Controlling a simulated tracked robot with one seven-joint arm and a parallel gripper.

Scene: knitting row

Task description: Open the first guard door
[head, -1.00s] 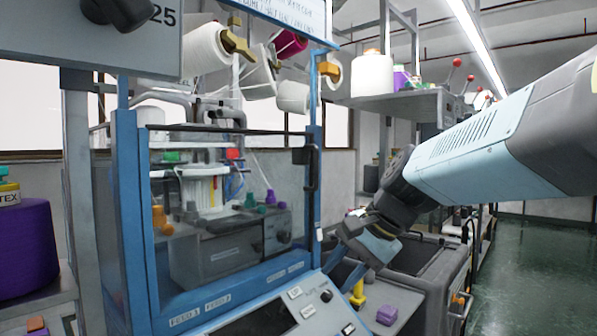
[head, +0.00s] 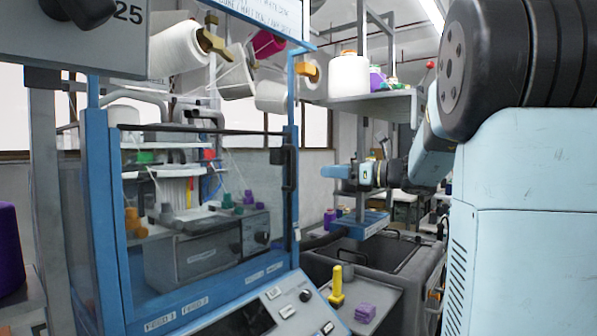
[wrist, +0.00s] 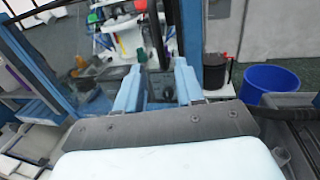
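The guard door (head: 235,235) is a clear panel in a blue frame on the front of the knitting machine at left in the head view. It looks shut. Its black upright handle (head: 290,168) is on the right edge. My gripper (head: 325,171) is right of the handle at about mid-handle height, fingers pointing left, with a visible gap in the picture. In the wrist view my gripper (wrist: 157,72) has its two pale blue fingers spread apart. The dark handle (wrist: 156,38) shows upright ahead between them, and I cannot tell whether it touches either finger.
A sloped control panel (head: 285,310) juts out below the door. A grey bin (head: 385,262) stands right of the machine, with a yellow peg (head: 337,287) and purple block (head: 365,312) on the ledge before it. A blue bucket (wrist: 268,82) shows in the wrist view.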

